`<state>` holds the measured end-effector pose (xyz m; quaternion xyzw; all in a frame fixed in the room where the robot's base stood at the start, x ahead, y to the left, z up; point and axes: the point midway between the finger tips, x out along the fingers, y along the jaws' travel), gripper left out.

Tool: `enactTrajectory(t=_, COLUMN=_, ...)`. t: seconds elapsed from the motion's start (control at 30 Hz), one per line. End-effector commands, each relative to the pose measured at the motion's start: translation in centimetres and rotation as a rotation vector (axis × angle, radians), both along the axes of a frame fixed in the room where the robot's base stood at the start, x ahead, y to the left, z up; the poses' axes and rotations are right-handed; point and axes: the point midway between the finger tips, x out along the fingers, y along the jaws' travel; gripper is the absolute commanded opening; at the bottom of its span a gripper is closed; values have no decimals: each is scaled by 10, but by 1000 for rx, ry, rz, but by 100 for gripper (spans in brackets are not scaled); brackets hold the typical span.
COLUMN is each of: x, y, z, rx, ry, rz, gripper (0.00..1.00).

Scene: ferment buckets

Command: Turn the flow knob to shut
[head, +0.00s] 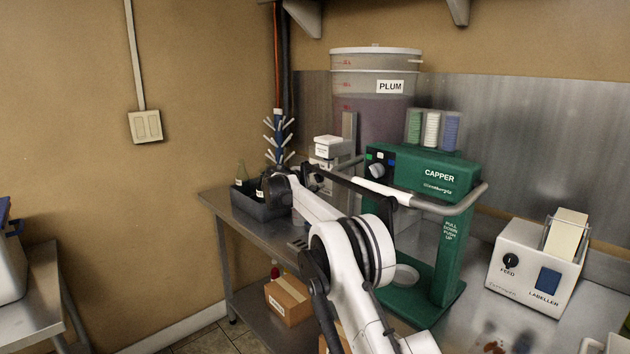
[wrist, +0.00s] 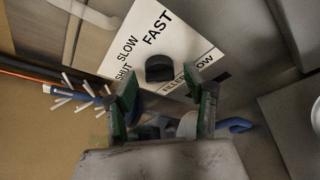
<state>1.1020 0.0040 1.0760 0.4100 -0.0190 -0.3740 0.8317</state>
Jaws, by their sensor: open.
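The flow knob (wrist: 160,68) is a small dark knob on a white panel (wrist: 178,35) in the wrist view. The panel reads SHUT, SLOW and FAST, with partly covered lettering ending in FLOW. I cannot tell which mark the knob points at. My gripper (wrist: 169,84) is open, with its two green-padded fingers apart on either side below the knob in the picture. Nothing shows held between them. I cannot tell whether they touch the knob. In the head view a white machine (head: 328,148) stands behind my arm; its knob cannot be made out there.
A green capper (head: 425,172) with a grey handle bar stands right of my arm. A PLUM bucket (head: 372,110) is behind it. A bottle tree (head: 278,140) and a dark crate (head: 250,206) stand left. A white labeller (head: 537,265) is at right.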

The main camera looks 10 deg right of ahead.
Motion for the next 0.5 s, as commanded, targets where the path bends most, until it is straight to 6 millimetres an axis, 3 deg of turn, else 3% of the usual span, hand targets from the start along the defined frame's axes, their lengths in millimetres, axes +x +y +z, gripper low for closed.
enactTrajectory(t=0.5, x=-58, y=53, z=22, rx=0, ry=1, rz=2, gripper=48)
